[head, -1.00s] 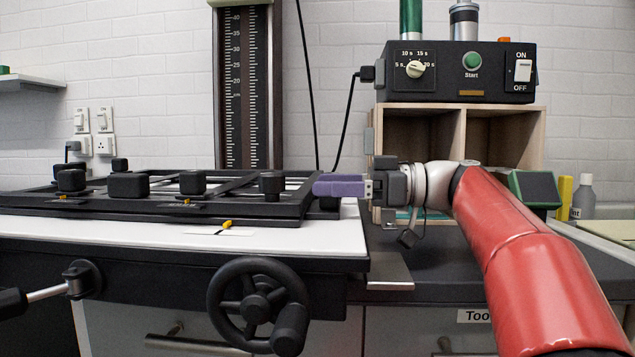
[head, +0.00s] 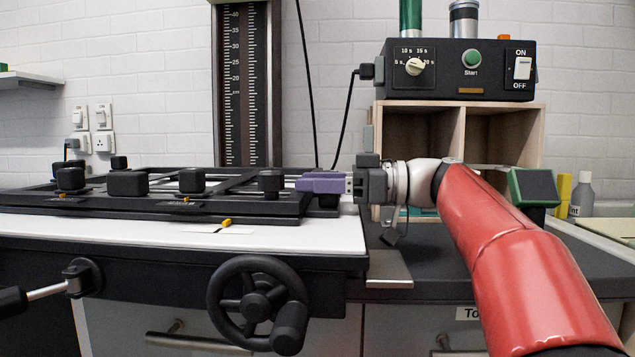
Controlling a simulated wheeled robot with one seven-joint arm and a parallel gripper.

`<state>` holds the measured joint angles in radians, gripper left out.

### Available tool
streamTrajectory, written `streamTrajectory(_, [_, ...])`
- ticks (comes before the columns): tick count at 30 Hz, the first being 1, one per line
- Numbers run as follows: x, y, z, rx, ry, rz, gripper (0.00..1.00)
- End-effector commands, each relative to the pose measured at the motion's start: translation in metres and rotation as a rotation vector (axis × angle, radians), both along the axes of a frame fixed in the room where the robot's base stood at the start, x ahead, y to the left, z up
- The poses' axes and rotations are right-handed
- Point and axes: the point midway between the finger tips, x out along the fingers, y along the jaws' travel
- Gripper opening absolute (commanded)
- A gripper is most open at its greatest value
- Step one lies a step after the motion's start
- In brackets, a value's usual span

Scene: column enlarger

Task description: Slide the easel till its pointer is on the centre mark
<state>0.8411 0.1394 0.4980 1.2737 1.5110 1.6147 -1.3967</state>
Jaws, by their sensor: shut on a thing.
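The easel (head: 150,208) is a black frame with several black knobs, lying flat on the white baseboard (head: 335,236). A small yellow pointer (head: 226,222) sticks out at its front edge. Just below it, a thin dark mark (head: 217,231) shows on the white baseboard. The pointer's tip is very close to this mark; I cannot tell if they line up exactly. My gripper (head: 308,182) has purple fingers and reaches in from the right. It is shut on a dark part at the easel's right end, mostly hidden behind the fingers.
A black handwheel (head: 256,305) sits on the front below the baseboard. A scaled column (head: 244,90) stands behind the easel. A timer box (head: 457,72) rests on a wooden shelf unit (head: 540,140) at right. A metal plate (head: 388,268) lies right of the baseboard.

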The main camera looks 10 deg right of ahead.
Motion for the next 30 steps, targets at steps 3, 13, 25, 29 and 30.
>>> streamTrajectory(3, [0.0001, 0.0006, -0.0016, 0.000, -0.001, 0.001, 0.14])
streamTrajectory(13, [0.0014, 0.0036, 0.0001, 0.001, 0.001, 0.000, 0.14])
streamTrajectory(25, [0.0011, 0.0035, 0.0000, 0.000, 0.000, 0.000, 0.76])
streamTrajectory(29, [0.0010, 0.0030, 0.0000, 0.000, 0.000, 0.000, 0.76])
streamTrajectory(30, [0.0008, 0.0017, -0.0002, 0.000, 0.000, 0.000, 0.76])
